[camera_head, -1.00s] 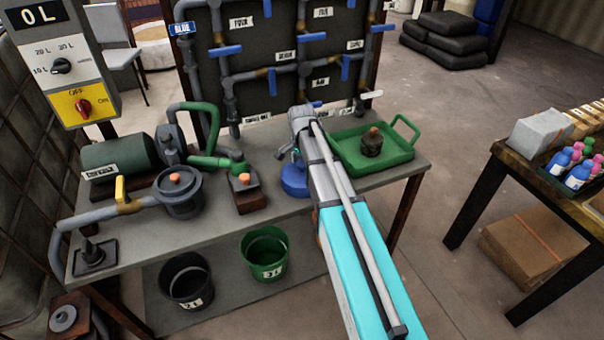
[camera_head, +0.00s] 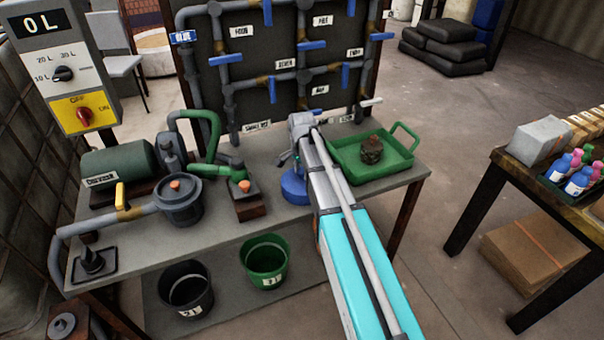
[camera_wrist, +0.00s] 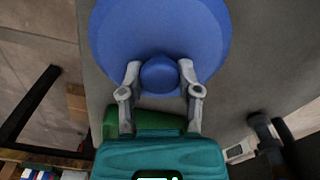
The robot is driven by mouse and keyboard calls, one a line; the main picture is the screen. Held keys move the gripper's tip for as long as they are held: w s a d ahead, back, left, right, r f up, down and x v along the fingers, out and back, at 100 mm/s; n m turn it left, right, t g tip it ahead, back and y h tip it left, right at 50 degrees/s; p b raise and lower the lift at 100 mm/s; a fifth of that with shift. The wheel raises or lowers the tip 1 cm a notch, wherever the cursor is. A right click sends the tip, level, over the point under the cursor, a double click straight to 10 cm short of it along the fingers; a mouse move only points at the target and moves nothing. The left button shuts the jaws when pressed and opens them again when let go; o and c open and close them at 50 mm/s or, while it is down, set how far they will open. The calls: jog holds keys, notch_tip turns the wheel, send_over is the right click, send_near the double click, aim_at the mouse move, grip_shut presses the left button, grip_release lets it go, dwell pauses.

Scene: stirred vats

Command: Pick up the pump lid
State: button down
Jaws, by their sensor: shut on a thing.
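A round blue lid (camera_wrist: 160,28) with a blue knob fills the top middle of the wrist view. My gripper (camera_wrist: 160,75) is shut on this knob, one finger on each side. In the head view the blue lid (camera_head: 294,188) shows at the right part of the workbench, under the end of my arm, which partly hides it. Whether it touches the bench top or hangs just above it I cannot tell. A grey pot (camera_head: 180,207) with an orange knob on its top stands on the bench to the left, apart from my gripper.
A green tray (camera_head: 348,168) with a dark lump (camera_head: 372,150) lies right of the blue lid. A green valve pipe (camera_head: 222,171) stands to its left. A pipe board (camera_head: 300,85) rises behind. Buckets (camera_head: 265,262) stand on the lower shelf. A second table (camera_head: 520,175) is at right.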

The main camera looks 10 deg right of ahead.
jog(key=shift+r+p, duration=1.45)
jog(key=shift+r, duration=0.1)
jog(key=s+r+p, duration=0.9)
jog(key=s, duration=0.5)
jog(key=shift+r+p, duration=0.4)
jog(key=shift+a, duration=0.1)
